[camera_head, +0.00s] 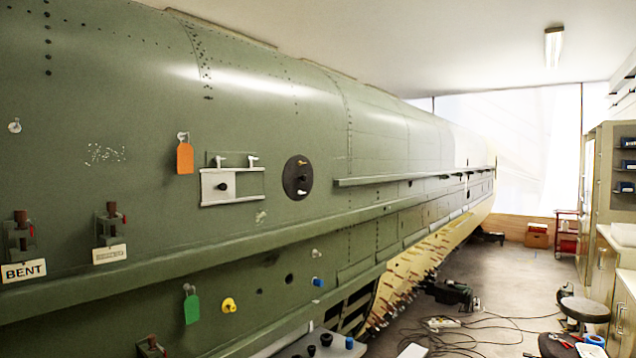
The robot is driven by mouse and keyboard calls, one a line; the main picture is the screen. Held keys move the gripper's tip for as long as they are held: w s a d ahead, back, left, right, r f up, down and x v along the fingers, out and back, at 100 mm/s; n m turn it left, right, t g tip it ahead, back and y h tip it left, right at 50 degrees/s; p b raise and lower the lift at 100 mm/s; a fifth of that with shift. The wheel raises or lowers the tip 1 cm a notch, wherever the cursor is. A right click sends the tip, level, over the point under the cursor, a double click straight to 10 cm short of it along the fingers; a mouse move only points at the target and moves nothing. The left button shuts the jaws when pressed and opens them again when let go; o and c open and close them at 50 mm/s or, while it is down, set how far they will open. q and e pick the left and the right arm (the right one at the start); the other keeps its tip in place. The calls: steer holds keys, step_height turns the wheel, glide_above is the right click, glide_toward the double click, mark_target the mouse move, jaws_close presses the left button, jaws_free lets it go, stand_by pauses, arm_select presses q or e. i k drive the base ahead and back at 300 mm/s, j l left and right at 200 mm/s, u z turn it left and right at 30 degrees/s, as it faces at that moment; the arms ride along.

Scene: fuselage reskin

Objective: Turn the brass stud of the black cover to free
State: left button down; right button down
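The black cover (289,171) is a round dark disc on the green fuselage side, near the middle of the view. A black knob (302,180) stands out from it right of its centre. A small pale stud (302,192) shows near its lower edge, and a small light spot shows near its top. The stud is too small to tell its brass colour or which way it is turned. Neither of my grippers is in view, and nothing touches the cover.
Left of the cover is a pale bracket plate (240,187). An orange tag (185,158) and a green tag (191,309) hang on the skin. A long ledge (400,178) juts out at right. A grey tray (345,348) with black parts is below. Cables (480,335) lie on the floor.

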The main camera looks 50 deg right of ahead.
mark_target(296, 178)
steer(key=z, duration=1.55)
steer(key=i+l, duration=0.35)
